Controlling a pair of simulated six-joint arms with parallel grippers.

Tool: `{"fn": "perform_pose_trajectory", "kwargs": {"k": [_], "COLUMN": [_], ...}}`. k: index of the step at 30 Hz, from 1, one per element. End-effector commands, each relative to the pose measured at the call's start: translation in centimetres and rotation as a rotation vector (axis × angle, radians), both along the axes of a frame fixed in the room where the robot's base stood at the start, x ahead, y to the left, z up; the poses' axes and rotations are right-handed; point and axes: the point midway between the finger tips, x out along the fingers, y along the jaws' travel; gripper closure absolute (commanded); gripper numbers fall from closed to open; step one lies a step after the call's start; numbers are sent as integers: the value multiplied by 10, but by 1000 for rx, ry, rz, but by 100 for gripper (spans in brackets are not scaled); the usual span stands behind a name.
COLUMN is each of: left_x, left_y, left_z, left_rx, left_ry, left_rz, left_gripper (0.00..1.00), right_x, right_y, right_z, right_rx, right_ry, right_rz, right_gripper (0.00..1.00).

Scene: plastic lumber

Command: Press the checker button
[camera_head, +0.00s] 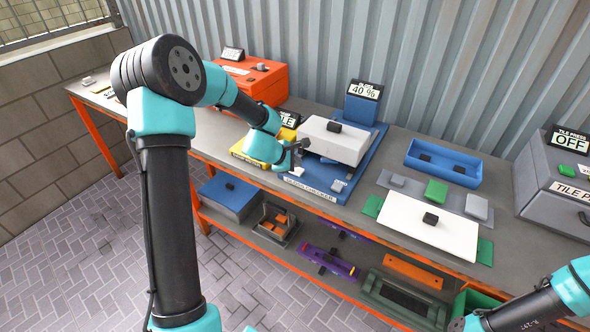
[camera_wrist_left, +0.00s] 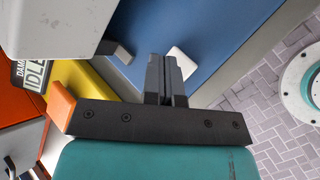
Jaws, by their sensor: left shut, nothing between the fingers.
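The blue checker (camera_head: 371,143) stands on the bench, with a label on its front edge and a display (camera_head: 364,90) reading 40 %. A white block (camera_head: 338,141) with a dark knob sits on it. A small white button (camera_head: 297,171) is near the checker's front left corner; it also shows in the left wrist view (camera_wrist_left: 184,62). My left gripper (camera_head: 299,148) is shut and empty, just above the button; in the left wrist view its fingertips (camera_wrist_left: 164,58) lie just beside it, and contact cannot be told. My right gripper is out of view.
A yellow device (camera_head: 248,154) and an orange box (camera_head: 262,78) stand left of the checker. To the right are a blue tray (camera_head: 443,164), a white panel (camera_head: 427,229) with a knob, and a grey tile press (camera_head: 560,185) reading OFF. A lower shelf holds several parts.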

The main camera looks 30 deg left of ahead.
Motion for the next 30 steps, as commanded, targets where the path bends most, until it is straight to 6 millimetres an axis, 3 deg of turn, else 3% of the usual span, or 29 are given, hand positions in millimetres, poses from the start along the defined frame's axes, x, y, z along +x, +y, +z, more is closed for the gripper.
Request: {"fn": "perform_pose_trajectory", "kwargs": {"k": [16,30], "left_x": [0,0], "left_y": [0,0], "left_z": [8,43], "left_rx": [1,1], "left_ry": [-1,-2], "left_rz": [0,-2], "left_gripper": [100,100], "right_x": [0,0], "right_y": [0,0], "right_z": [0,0], "right_rx": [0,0], "right_ry": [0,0], "right_rz": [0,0], "right_gripper": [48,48]}}
